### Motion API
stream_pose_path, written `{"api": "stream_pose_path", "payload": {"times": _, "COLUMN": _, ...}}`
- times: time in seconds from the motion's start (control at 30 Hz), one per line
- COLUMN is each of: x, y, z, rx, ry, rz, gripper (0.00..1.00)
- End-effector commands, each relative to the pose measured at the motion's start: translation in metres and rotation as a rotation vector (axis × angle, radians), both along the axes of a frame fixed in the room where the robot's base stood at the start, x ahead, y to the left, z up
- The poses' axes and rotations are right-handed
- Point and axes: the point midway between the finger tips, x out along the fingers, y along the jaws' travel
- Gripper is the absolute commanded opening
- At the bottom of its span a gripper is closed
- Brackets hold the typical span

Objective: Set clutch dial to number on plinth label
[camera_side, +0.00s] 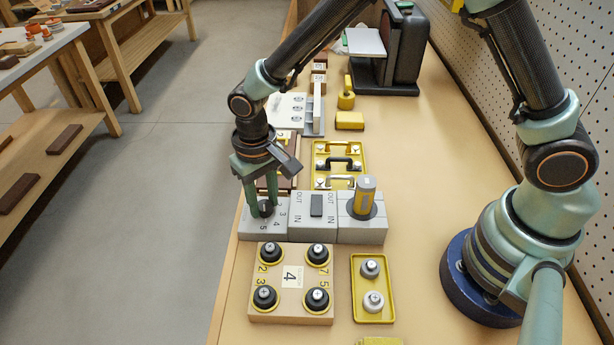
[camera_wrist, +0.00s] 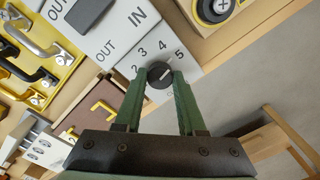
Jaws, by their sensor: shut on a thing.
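The black clutch dial (camera_wrist: 160,75) sits on a grey block (camera_side: 250,231) printed with numbers; 2, 3, 4 and 5 show around it in the wrist view. A white line crosses the dial's face, slanting up and right, roughly toward the 5; its exact setting is hard to tell. My gripper (camera_wrist: 160,79) is shut on the dial, one green finger on each side. In the side view my gripper (camera_side: 261,211) points down over the block, and its fingers partly hide the dial. A wooden plinth (camera_side: 259,305) in front carries a pale label (camera_side: 292,276) reading 4.
Beside the dial block stand an OUT/IN switch block (camera_side: 300,229) and a block with a yellow cylinder (camera_side: 366,197). The plinth holds several black knobs; a yellow tray (camera_side: 371,326) lies beside it. A yellow handle tray (camera_side: 356,160) is behind. The bench's right side is mostly clear.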

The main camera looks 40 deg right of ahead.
Motion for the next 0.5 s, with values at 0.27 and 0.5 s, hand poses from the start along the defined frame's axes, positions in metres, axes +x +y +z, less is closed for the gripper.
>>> {"api": "stream_pose_path", "payload": {"times": 0.27, "x": 0.0000, "y": -0.0002, "z": 0.0012, "rx": -0.001, "ry": 0.001, "rz": 0.235, "gripper": 0.00}}
{"api": "stream_pose_path", "payload": {"times": 0.5, "x": 0.0000, "y": 0.0000, "z": 0.0015, "rx": 0.000, "ry": 0.001, "rz": 0.420, "gripper": 0.00}}
